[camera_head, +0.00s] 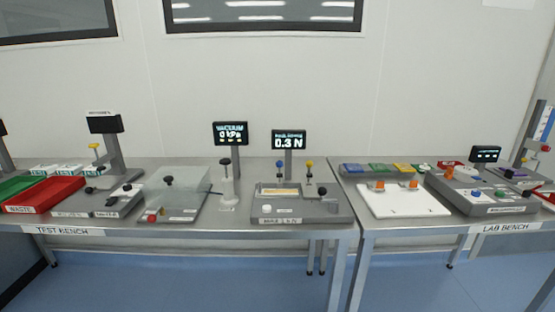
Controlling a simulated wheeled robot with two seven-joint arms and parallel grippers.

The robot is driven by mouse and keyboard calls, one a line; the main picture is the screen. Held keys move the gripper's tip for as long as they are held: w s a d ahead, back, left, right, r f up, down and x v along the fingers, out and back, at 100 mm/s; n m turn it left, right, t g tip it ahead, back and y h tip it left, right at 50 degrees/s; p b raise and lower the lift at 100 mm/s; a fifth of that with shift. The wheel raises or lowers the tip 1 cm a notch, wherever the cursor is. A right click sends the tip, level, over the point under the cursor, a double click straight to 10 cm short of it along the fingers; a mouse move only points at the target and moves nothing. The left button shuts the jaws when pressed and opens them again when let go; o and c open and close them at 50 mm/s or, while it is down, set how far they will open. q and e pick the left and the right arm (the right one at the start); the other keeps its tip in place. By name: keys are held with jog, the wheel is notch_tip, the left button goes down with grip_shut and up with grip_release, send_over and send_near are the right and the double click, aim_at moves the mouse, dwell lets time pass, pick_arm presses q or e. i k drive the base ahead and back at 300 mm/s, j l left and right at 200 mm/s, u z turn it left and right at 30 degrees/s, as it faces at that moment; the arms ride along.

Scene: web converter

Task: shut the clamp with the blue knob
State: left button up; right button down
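The blue knob (279,163) tops an upright dark lever on the left side of a grey bench fixture (340,211) near the right end of the test bench. A similar lever with a yellow knob (309,163) stands upright to its right. A pale yellowish strip (279,192) lies on the fixture by the blue-knob lever. The clamp's jaw is too small to make out. Neither of my grippers is in view.
A display reading 0.3 N (288,140) stands behind the fixture. A black knob (322,191) and a white button (267,208) are on it. The lab bench (380,228) adjoins right.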

aim_at(279, 164)
jog(key=i+j+u, duration=0.4)
jog(key=i, duration=0.3)
jog(key=i+j+u, duration=0.2)
jog(key=i, duration=0.15)
